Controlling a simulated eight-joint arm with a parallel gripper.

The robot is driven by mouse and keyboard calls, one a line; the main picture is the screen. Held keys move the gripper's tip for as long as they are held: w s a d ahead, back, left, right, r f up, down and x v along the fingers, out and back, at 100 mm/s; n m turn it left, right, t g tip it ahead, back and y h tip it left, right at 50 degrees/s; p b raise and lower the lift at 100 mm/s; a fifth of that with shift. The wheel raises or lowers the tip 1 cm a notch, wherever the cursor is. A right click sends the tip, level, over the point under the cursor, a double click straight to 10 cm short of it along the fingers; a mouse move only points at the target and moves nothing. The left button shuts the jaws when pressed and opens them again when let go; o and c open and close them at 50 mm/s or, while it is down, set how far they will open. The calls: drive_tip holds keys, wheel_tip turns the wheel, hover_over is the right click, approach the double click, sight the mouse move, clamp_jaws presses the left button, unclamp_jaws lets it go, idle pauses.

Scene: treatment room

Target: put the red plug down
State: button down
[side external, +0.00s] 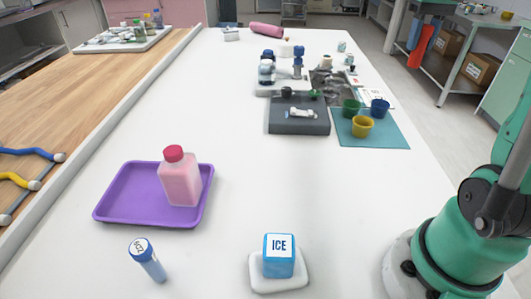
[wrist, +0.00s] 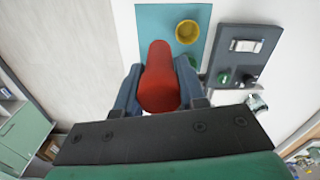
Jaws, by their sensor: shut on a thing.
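The red plug (wrist: 158,85) is a plain red cylinder. It sits between the two dark fingers of my gripper (wrist: 159,78), which is shut on it in the wrist view. Its far end overlaps the edge of the teal mat (wrist: 150,22) in that view; how high it is above the table cannot be told. In the side external view neither the plug nor my gripper shows; only part of my arm is at the right edge.
The teal mat (side external: 378,135) bears yellow (side external: 362,127), green (side external: 351,108) and blue cups (side external: 380,108). A dark block (side external: 299,128) is beside it. A purple tray (side external: 120,203) bears a pink bottle (side external: 180,184). A tube (side external: 148,262) and ICE block (side external: 279,262) are in front. The table's middle is clear.

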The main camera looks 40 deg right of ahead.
drive_tip(key=w+a, duration=0.9)
drive_tip(key=a, duration=0.6)
drive_tip(key=shift+w+a+f, duration=0.1)
drive_tip(key=shift+f, duration=9.85)
drive_tip(key=shift+f, duration=0.2)
drive_tip(key=c, duration=0.5)
unclamp_jaws()
drive_tip(key=shift+r, duration=0.1)
